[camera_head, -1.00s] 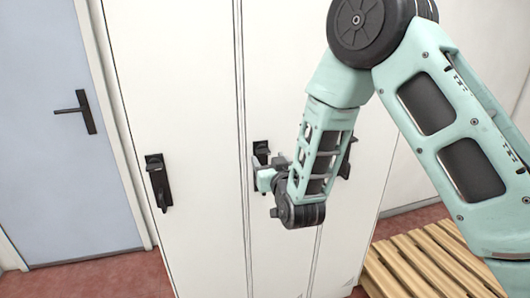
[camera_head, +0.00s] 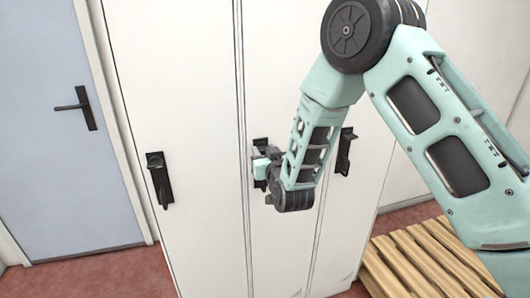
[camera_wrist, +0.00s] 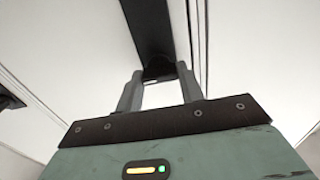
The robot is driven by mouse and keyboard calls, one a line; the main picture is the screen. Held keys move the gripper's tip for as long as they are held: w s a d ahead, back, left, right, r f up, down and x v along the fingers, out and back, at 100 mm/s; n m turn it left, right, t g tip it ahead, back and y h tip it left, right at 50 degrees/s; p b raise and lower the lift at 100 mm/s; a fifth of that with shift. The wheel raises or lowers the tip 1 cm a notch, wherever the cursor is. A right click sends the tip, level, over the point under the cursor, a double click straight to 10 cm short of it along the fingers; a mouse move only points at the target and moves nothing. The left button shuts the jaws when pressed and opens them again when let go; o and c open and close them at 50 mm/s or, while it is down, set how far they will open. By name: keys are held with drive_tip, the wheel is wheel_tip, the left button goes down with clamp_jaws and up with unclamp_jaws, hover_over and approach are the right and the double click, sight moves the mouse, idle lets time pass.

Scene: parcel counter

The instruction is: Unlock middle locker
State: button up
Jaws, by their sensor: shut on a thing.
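The middle locker (camera_head: 282,240) is a tall white door, closed, between two other white doors. My gripper (camera_head: 262,164) is at this handle. In the wrist view the dark plate (camera_wrist: 152,25) runs down between the two grey fingers of my gripper (camera_wrist: 160,72). The fingers are shut on the handle's lower, dark part. The handle's exact turn is hard to tell.
The left locker has a black handle (camera_head: 158,180) hanging down; the right locker's handle (camera_head: 344,151) is beside my forearm. A blue-grey door (camera_head: 60,170) stands at far left. A slatted wooden bench or pallet (camera_head: 415,268) is at lower right. Red floor shows at left.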

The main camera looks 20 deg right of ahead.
drive_tip(key=shift+b, duration=0.35)
drive_tip(key=m+b, duration=0.9)
drive_tip(key=b, duration=0.2)
drive_tip(key=m+b, duration=0.9)
drive_tip(key=b, duration=0.1)
drive_tip(key=shift+d+f+b, duration=0.15)
drive_tip(key=shift+b, duration=0.2)
drive_tip(key=o, duration=1)
